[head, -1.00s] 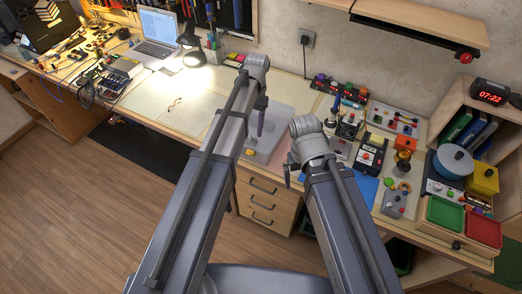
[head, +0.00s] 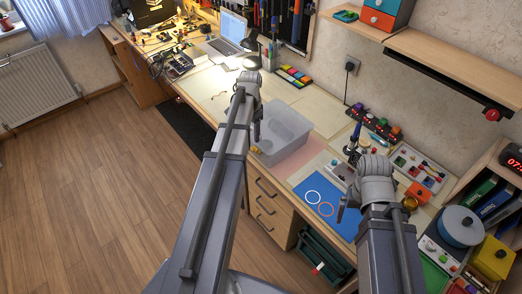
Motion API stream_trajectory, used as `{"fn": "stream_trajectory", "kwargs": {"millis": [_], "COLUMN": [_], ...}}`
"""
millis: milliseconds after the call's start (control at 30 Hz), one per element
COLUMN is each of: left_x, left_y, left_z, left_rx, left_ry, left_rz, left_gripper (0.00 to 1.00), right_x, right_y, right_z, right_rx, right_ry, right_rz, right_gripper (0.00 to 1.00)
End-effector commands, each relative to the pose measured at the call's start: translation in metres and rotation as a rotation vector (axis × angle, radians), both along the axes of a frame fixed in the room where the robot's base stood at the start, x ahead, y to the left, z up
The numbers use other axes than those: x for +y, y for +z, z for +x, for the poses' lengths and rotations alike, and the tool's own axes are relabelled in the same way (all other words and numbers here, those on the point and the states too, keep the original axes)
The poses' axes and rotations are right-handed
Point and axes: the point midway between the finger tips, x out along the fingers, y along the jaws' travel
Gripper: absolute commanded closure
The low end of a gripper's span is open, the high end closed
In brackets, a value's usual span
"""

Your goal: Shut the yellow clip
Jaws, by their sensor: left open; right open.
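A grey translucent box (head: 285,128) stands on the bench near its front edge. A small yellow piece (head: 254,150), probably the yellow clip, shows at the box's near left side beside my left arm. It is too small to tell whether it is open or shut. My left gripper (head: 257,131) hangs down in front of the box's left end, apparently above the yellow piece, and it is open. Whether it touches anything is unclear. My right gripper (head: 340,213) is open and empty, over the right edge of the blue mat, apart from the box.
Electronic devices and a blue spool (head: 460,226) crowd the right. A laptop (head: 231,30) and lamp stand further back. A shelf (head: 440,65) overhangs the bench at right.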

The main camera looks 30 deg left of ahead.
Motion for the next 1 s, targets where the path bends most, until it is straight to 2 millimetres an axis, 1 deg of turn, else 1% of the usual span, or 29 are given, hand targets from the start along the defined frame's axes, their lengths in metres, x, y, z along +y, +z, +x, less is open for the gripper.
{"fn": "stream_trajectory", "kwargs": {"millis": [167,367,567,800,900,1000], "left_x": [0.001,0.001,0.001,0.001,0.001,0.001], "left_y": [-0.001,-0.010,-0.030,-0.062,-0.072,-0.078], "left_z": [0.000,0.000,0.000,0.000,0.000,0.000], "left_rx": [-0.001,-0.001,-0.001,-0.001,-0.001,-0.001], "left_ry": [0.000,0.000,0.000,0.000,0.000,0.000], "left_rz": [0.001,0.001,0.001,0.001,0.001,0.000], "left_gripper": [0.45,0.45,0.45,0.45,0.45,0.45], "right_x": [0.000,0.000,0.000,0.000,0.000,0.000], "right_y": [-0.001,-0.010,-0.030,-0.062,-0.072,-0.078], "right_z": [0.000,0.000,0.000,0.000,0.000,0.000], "right_rx": [0.000,0.000,0.000,0.000,0.000,0.000], "right_ry": [0.000,0.000,-0.001,-0.001,-0.001,-0.001], "right_rz": [0.000,0.000,0.000,0.000,0.000,0.000], "right_gripper": [0.00,0.00,0.00,0.00,0.00,0.00]}}
